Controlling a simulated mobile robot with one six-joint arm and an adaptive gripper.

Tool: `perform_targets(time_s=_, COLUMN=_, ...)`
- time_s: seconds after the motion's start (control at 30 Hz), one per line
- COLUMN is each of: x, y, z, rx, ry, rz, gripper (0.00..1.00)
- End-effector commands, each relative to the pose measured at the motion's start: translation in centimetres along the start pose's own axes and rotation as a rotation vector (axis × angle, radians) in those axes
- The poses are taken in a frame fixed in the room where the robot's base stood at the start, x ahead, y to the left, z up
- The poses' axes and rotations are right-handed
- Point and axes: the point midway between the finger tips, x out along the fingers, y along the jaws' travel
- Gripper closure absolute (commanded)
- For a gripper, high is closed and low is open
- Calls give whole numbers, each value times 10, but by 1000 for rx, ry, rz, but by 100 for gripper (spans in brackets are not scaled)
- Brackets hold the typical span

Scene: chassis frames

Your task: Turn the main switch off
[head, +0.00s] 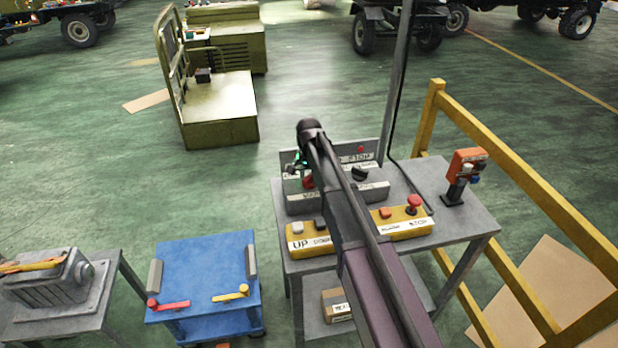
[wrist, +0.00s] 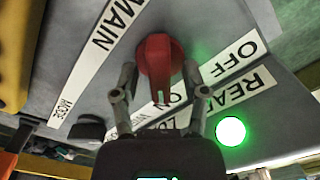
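The main switch (wrist: 158,62) is a red rotary knob on a grey panel; its narrow grip with a pale mark points down in the wrist view, towards the ON label (wrist: 168,112). The OFF label (wrist: 235,55) is to its right and the MAIN label (wrist: 105,35) to its upper left. In the head view the red knob (head: 308,182) shows on the grey control box, partly behind my arm. My gripper (wrist: 159,78) is open, with one finger on each side of the knob. I cannot tell whether either finger touches it.
A lit green lamp (wrist: 230,131) is beside the READY label (wrist: 245,88). The grey control box (head: 375,193) has a black knob (head: 360,174). Yellow button boxes (head: 402,224) stand in front of it. A post (head: 398,85) rises behind, with a yellow railing (head: 530,190) to the right.

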Motion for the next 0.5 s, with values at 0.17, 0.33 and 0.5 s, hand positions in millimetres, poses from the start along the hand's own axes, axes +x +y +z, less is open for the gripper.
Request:
perform_targets(time_s=0.17, x=0, y=0, z=0, rx=0, ry=0, rz=0, gripper=100)
perform_targets(time_s=0.33, x=0, y=0, z=0, rx=0, ry=0, rz=0, gripper=100)
perform_targets(time_s=0.5, x=0, y=0, z=0, rx=-10, ry=0, rz=0, gripper=100)
